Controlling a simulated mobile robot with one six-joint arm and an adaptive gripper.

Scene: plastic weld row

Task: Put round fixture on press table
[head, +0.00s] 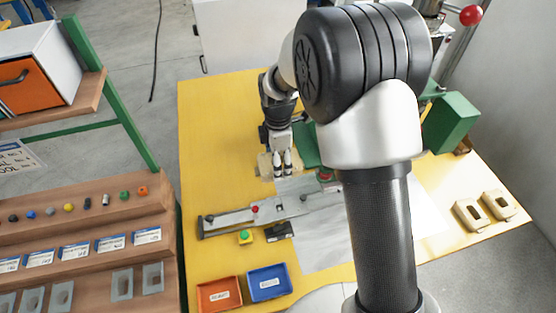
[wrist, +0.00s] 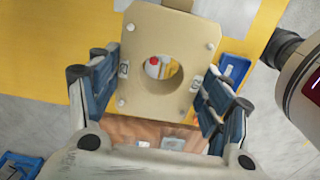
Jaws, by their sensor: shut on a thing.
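My gripper (head: 282,165) is shut on the round fixture, a beige plate with a large round hole. In the wrist view the fixture (wrist: 133,88) sits between the blue-padded fingers of my gripper (wrist: 160,88). A red knob and metal show through its hole. In the head view the fixture (head: 264,165) is partly behind the fingers, over the yellow table (head: 215,150); its height above the table is hard to tell. The press, with a green body (head: 452,120) and red ball handle (head: 470,15), stands at the right. My arm hides most of the press table.
Two beige fixtures with elongated openings (head: 468,214) (head: 499,205) lie at the table's right. A wooden stepped shelf (head: 80,235) stands left. The table's left strip is clear.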

